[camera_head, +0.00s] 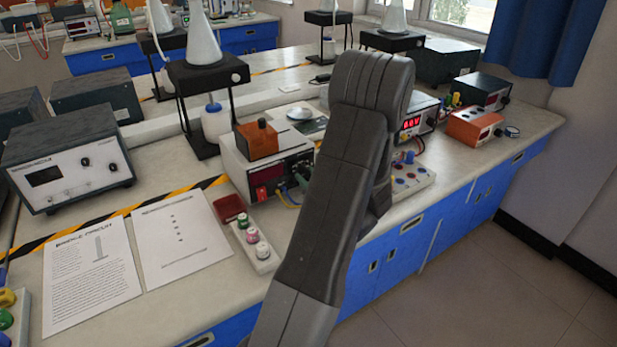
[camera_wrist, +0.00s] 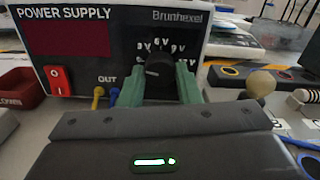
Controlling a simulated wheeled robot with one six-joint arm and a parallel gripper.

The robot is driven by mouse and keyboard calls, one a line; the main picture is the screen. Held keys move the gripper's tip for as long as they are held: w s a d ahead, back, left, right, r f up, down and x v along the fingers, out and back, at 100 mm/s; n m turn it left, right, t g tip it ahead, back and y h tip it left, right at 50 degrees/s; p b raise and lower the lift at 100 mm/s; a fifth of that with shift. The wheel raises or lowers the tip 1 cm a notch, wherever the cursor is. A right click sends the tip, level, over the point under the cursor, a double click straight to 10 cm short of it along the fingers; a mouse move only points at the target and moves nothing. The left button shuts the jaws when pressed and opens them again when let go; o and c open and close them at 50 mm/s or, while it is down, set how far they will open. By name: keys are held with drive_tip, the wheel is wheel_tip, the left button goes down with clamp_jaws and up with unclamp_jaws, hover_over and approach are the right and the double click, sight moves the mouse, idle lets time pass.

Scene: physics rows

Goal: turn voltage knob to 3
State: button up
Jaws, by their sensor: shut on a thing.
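The power supply (camera_wrist: 60,12) fills the upper part of the wrist view, with a red switch (camera_wrist: 57,79) and a dark, blank display. Its black voltage knob (camera_wrist: 160,68) sits below a ring of white volt labels. A pale mark shows on the knob's left side; I cannot tell exactly which label it lines up with. My gripper (camera_wrist: 162,82) has its green fingers on both sides of the knob and is shut on it. In the head view my arm hides the knob and most of the gripper; the supply's front (camera_head: 264,176) shows left of the arm.
Yellow and blue leads (camera_wrist: 98,98) plug in just left of the gripper. An orange box (camera_head: 256,140) sits on the supply. A red tray (camera_head: 229,208) and a terminal strip (camera_head: 262,261) lie in front. Another supply, reading about 6.0 (camera_head: 411,123), stands to the right.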

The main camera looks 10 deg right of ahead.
drive_tip(key=m+p, duration=0.1)
drive_tip(key=m, duration=0.3)
drive_tip(key=shift+m+p, duration=0.85)
drive_tip(key=shift+m, duration=0.75)
drive_tip(key=o, duration=1)
drive_tip(key=shift+s, duration=0.1)
drive_tip(key=b+v, duration=0.1)
drive_tip(key=v, duration=1.2)
drive_tip(key=shift+s+d, duration=0.1)
drive_tip(key=shift+s, duration=0.2)
drive_tip(key=p+x, duration=0.1)
drive_tip(key=x, duration=1.3)
